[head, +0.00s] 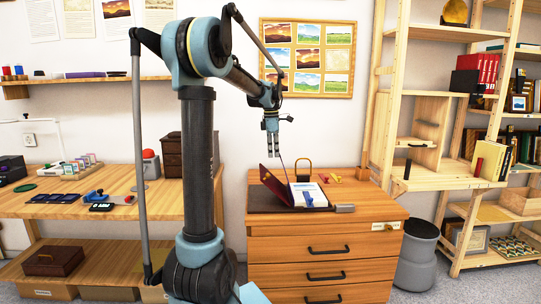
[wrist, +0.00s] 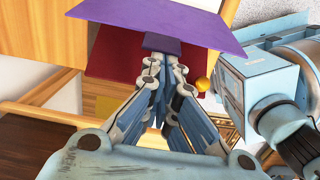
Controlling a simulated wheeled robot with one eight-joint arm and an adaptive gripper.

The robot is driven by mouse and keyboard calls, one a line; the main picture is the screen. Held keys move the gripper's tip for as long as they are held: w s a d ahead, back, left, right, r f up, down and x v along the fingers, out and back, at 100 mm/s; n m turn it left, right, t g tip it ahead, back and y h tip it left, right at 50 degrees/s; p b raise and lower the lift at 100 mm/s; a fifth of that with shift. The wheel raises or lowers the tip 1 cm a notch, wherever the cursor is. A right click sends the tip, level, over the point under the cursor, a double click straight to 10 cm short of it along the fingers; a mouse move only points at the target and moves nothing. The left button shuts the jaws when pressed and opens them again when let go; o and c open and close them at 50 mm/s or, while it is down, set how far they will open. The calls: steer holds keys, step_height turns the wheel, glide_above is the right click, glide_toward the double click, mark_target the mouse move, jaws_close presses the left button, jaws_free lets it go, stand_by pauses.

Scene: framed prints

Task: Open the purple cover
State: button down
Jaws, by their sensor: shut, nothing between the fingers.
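The purple cover (head: 274,184) stands tilted up at the left of white pages (head: 307,194), on the drawer cabinet; it looks dark red-purple in the head view. In the wrist view a broad purple sheet (wrist: 165,20), which looks like the cover, spans the top, beyond my fingertips. A small darker purple piece (wrist: 161,46) lies at its lower edge, by the fingertips. My gripper (head: 271,156) points down just above the cover's raised edge. In the wrist view its fingers (wrist: 174,66) are together and empty. I cannot tell whether they touch the cover.
The pages lie on a dark mat (head: 262,202) on the wooden cabinet (head: 380,210). A blue item (head: 309,204) lies on the pages. A workbench (head: 120,178) is left; shelves (head: 420,182) are right.

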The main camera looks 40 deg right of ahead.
steer(key=w+a, duration=0.1)
steer(key=w+a+f, duration=0.1)
steer(key=a, duration=0.1)
steer(key=shift+a+f, duration=0.1)
step_height(320, 180, up, 10)
stand_by(0.6)
